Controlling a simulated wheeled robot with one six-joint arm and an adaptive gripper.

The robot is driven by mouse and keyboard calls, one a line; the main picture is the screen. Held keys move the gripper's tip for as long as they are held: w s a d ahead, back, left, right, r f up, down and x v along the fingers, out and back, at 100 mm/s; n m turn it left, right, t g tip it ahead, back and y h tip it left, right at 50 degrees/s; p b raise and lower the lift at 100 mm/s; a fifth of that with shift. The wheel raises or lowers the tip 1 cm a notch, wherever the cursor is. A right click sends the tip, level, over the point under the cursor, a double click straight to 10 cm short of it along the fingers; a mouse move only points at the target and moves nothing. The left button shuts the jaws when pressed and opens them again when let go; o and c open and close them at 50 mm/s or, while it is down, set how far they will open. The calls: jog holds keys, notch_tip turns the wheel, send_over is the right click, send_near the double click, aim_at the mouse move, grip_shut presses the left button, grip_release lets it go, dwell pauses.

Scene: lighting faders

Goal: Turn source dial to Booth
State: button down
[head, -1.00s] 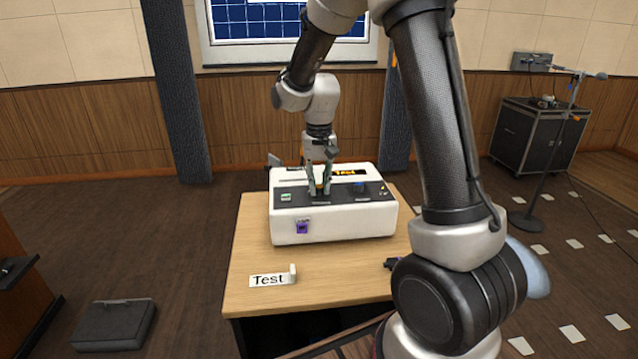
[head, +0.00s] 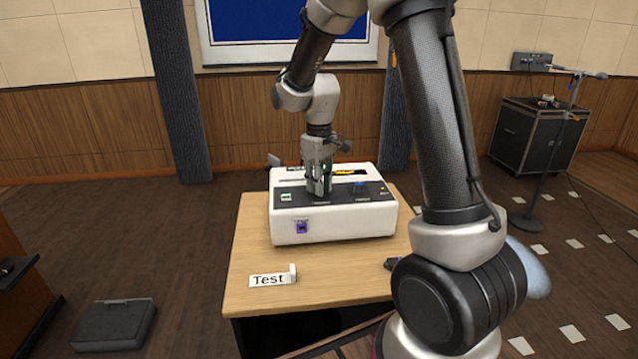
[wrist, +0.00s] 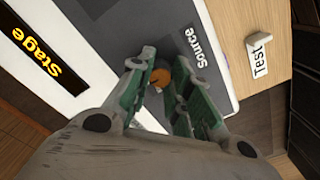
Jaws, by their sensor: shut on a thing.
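The source dial (wrist: 160,77) is a small round orange-brown knob on the dark top panel of a white console (head: 335,224). It sits beside a label reading "Source" (wrist: 203,47). My gripper (head: 319,192) points down onto the panel. In the wrist view my gripper (wrist: 168,62) has its green-sided fingers on either side of the dial, shut on it. In the head view the fingers hide the dial. A black display (wrist: 38,52) on the console reads "Stage" in yellow.
A "Test" sign (head: 268,280) stands on the wooden table (head: 245,245) in front of the console. A purple-framed part (head: 302,227) is on the console front. A blue control (head: 360,185) lies right of my gripper. A blue screen (head: 290,24) hangs behind.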

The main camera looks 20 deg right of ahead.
jog(key=n, duration=0.4)
jog(key=shift+n, duration=2.8)
jog(key=c, duration=1.3)
grip_release()
notch_tip(320, 180, up, 12)
